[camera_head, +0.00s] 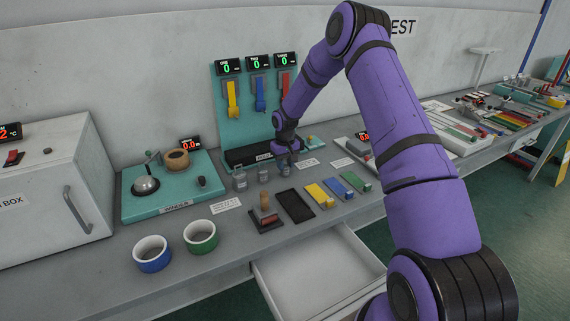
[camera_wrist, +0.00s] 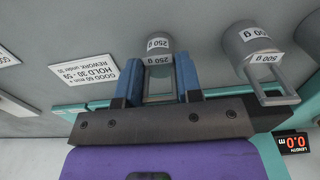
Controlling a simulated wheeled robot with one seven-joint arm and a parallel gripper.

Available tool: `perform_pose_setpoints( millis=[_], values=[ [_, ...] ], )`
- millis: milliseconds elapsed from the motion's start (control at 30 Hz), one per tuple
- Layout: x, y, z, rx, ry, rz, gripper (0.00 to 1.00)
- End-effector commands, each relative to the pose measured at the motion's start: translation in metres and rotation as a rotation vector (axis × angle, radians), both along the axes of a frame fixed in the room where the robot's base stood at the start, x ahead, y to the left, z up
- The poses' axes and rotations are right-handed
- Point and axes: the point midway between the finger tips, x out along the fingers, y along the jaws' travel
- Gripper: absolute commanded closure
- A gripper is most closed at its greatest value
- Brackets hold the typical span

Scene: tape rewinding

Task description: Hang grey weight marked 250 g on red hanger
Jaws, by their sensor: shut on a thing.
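The grey weight marked 250 g (camera_wrist: 159,45) has a rectangular loop handle. It is between the two blue fingers of my gripper (camera_wrist: 158,82), which is shut on its handle. In the head view my gripper (camera_head: 285,155) is low at the bench, in front of the teal hanger board, and mostly hides this weight. I cannot tell whether the weight touches the bench. The red hanger (camera_head: 286,80) hangs at the right of the board, above my gripper, partly hidden by my arm.
The grey weight marked 500 g (camera_wrist: 255,50) stands beside the held weight; another weight (camera_head: 240,181) stands farther left. A yellow hanger (camera_head: 232,98) and a blue hanger (camera_head: 260,92) hang left of the red one. A dark tray (camera_head: 296,205) lies in front. An open drawer (camera_head: 318,270) juts out below.

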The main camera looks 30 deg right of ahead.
Motion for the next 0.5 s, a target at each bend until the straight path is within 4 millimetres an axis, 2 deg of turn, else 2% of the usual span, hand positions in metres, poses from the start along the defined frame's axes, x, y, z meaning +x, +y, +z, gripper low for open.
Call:
perform_pose_setpoints(
  millis=[333, 367, 433, 467, 500],
  values=[
    [0.0004, 0.0004, -0.0026, 0.0, -0.001, 0.0, 1.0],
    [0.0002, 0.0004, -0.0028, 0.0, -0.001, 0.0, 0.62],
    [0.0002, 0.0003, -0.0026, 0.0, -0.001, 0.0, 0.46],
    [0.0002, 0.0004, -0.0026, 0.0, -0.001, 0.0, 0.42],
    [0.0002, 0.0003, -0.0026, 0.0, -0.001, 0.0, 0.42]
  ],
)
